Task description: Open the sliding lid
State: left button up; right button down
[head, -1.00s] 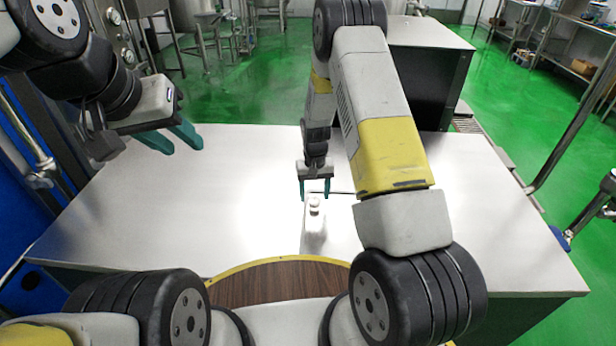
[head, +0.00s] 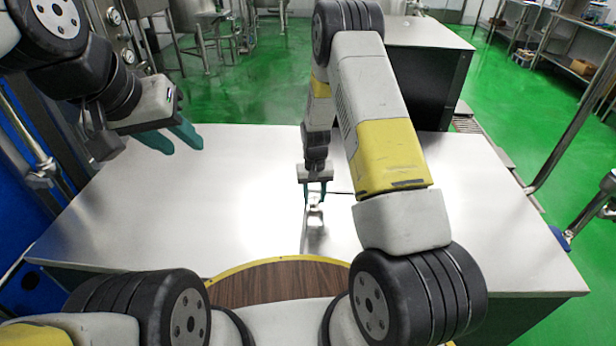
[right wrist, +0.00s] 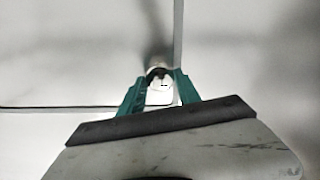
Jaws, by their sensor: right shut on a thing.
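The lid panel (head: 338,232) is a flat white part of the worktop, marked off by thin dark seams that meet near my right gripper. A small, pale, shiny knob (head: 315,214) stands on it near that corner; it also shows in the right wrist view (right wrist: 158,73). My right gripper (head: 315,201) points down with its teal fingers on both sides of the knob, shut on it. The fingers partly hide the knob. My left gripper (head: 180,140) is open and empty above the table's far left part.
The white worktop (head: 220,190) is otherwise clear. A round brown wooden surface with a yellow rim (head: 275,285) lies at its near edge. A dark cabinet with a white top (head: 440,80) stands behind at the right. Steel tanks (head: 200,30) stand behind on the green floor.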

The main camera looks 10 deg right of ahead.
jog(key=s+d, duration=0.2)
jog(key=d, duration=1)
jog(key=s+d, duration=0.3)
jog(key=d, duration=0.9)
jog(key=s+d, duration=0.2)
jog(key=d, duration=1)
jog(key=shift+s, duration=0.2)
jog(key=c, duration=0.9)
grip_release()
jog(key=shift+c, duration=0.2)
jog(key=shift+o, duration=0.4)
jog(key=shift+r, duration=0.3)
notch_tip(320, 180, up, 7)
